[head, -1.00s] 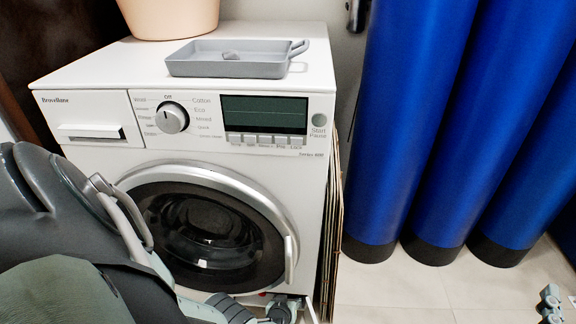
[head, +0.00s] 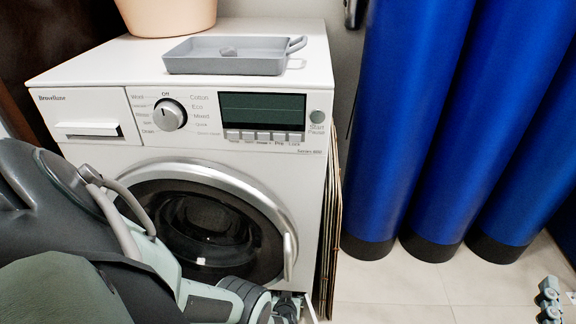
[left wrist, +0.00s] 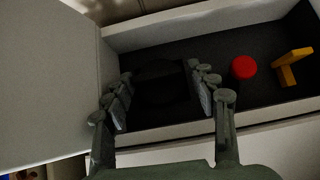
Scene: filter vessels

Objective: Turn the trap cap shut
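The trap cap (left wrist: 160,82) looks like a dark, round shape in the shadowed recess (left wrist: 225,30) low on the washing machine, in the left wrist view. My left gripper (left wrist: 160,95) has its two fingers spread, one on each side of the dark cap. I cannot tell whether the pads touch it. The cap's turn position is too dark to read. In the head view my left gripper (head: 287,306) is at the machine's lower right, partly cut off, and the cap is hidden. A jointed grey piece at the bottom right edge appears to be my right gripper (head: 549,300), mostly out of frame.
Right of the cap are a red round knob (left wrist: 243,67) and a yellow piece (left wrist: 290,68). An open pale flap (left wrist: 50,80) stands at left. A grey tray (head: 225,64) lies on the washing machine (head: 90,75). Blue cylinders (head: 410,130) stand right; floor before them is clear.

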